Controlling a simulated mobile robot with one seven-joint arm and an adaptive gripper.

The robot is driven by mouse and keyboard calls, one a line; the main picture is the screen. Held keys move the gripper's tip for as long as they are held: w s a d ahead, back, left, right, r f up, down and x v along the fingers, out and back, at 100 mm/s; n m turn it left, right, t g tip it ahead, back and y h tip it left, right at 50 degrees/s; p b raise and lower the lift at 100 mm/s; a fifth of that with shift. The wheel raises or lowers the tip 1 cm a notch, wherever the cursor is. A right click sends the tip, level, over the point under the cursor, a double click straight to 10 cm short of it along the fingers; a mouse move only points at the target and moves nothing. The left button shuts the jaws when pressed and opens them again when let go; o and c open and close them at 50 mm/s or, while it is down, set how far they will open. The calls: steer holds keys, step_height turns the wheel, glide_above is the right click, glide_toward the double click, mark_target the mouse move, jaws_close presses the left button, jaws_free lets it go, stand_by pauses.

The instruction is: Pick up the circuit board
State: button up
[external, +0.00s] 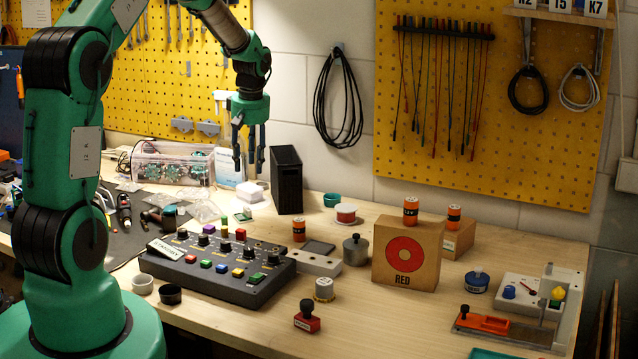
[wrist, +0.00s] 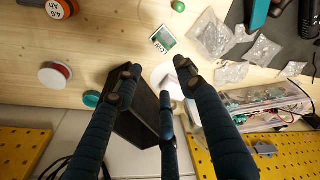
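A small green board (wrist: 163,39) with a pale face reading "LOW" lies flat on the wooden bench in the wrist view. It shows as a small green patch (external: 243,216) behind the control console in the external view. Several green circuit boards also appear inside a clear box (external: 172,166) at the back, seen at the right of the wrist view (wrist: 270,108). My gripper (external: 249,155) hangs above the back of the bench, fingers down. Its fingers are spread apart with nothing between them, and they cover part of the wrist view (wrist: 160,90).
A tall black bin (external: 286,180) stands close below and right of my gripper. A white object (external: 250,192) sits beside it. The button console (external: 217,262) is in front, and clear bags (external: 203,211) lie left of the small board. The front right bench is partly clear.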

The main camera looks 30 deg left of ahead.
steer(key=shift+w+f, duration=0.15)
steer(key=shift+f, duration=0.1)
steer(key=shift+f, duration=0.15)
glide_above(249, 208)
steer(key=f, duration=0.8)
steer(key=shift+d+f+b, duration=0.1)
steer(key=shift+d+b, duration=0.1)
steer(key=shift+b, duration=0.1)
steer(key=shift+f, duration=0.1)
steer(key=shift+w+a+f, duration=0.1)
steer(key=shift+a+f, duration=0.05)
steer(key=shift+f, duration=1.15)
steer(key=shift+a+f, duration=0.1)
steer(key=shift+f, duration=1.15)
jaws_close()
